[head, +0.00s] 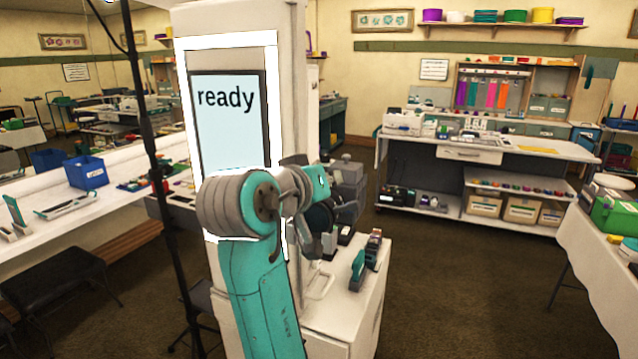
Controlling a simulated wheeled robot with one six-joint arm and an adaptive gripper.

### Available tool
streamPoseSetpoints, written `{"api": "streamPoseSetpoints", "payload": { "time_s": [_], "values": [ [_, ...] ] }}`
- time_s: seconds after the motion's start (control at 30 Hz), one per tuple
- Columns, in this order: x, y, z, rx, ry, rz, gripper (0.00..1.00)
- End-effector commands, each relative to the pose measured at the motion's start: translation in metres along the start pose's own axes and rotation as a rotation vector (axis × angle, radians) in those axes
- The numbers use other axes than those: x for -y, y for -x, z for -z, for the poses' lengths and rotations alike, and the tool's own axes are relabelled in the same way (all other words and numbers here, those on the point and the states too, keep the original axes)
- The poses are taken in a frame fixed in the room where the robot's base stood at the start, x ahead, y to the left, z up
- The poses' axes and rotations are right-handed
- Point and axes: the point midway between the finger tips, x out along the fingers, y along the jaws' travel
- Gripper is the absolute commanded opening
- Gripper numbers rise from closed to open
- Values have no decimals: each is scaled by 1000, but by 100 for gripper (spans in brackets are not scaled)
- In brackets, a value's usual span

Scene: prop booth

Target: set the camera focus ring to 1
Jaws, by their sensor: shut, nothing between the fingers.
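A grey and black camera (350,178) stands on the white booth counter, just right of and behind the end of my arm. A dark round part that looks like its lens is partly covered by my wrist. The focus ring and its marks are too small and too hidden to read. My gripper (327,247) is at the near side of the camera, close to the lens. It is shut and looks empty. I cannot tell whether it touches the ring. A screen (226,118) on the booth panel reads "ready".
Small teal and grey items (365,262) lie on the counter's right part. A thin dark stand (158,180) rises left of the booth. A white workbench (480,150) is at the back right. The carpet (450,280) between is clear.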

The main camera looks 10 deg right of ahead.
Motion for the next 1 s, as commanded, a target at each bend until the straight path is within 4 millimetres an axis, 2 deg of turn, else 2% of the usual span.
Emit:
{"api": "streamPoseSetpoints", "payload": {
  "time_s": [0.1, 0.17, 0.3, 0.5, 1.0],
  "values": [
    [-1, -24, -1, 3, 1, -3, 0],
    [0, -31, -5, 2, 1, 0, 0],
    [0, -33, -24, 2, 1, 0, 0],
    [0, -37, -37, 0, -1, 0, 0],
    [0, -37, -40, 0, -7, 2, 0]
  ]
}}
